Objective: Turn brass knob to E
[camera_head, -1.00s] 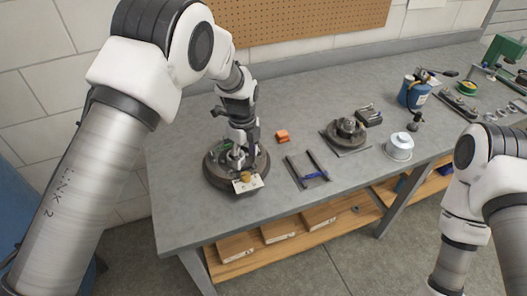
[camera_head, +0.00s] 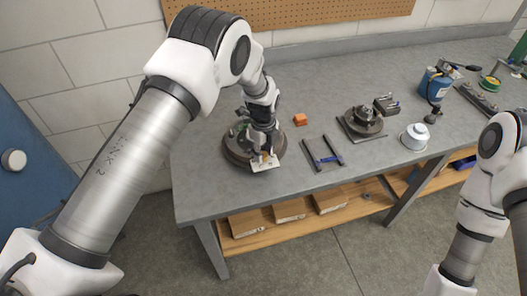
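The brass knob (camera_head: 265,156) sits on a white plate (camera_head: 268,164) with dark marks too small to read, at the front edge of a round dark base (camera_head: 234,157). The base stands on the left part of the grey workbench. My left gripper (camera_head: 262,150) points down at the knob from above and covers much of it. The fingers are at the knob, but I cannot tell whether they are closed on it. The knob's pointing direction is hidden. My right arm shows at the right edge; its gripper is out of view.
An orange block (camera_head: 300,119) lies right of the base. A dark frame with a blue-handled tool (camera_head: 328,160), a round fixture (camera_head: 362,122), a white canister (camera_head: 414,137) and a blue can (camera_head: 435,85) stand farther right. The bench front edge is close to the plate.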

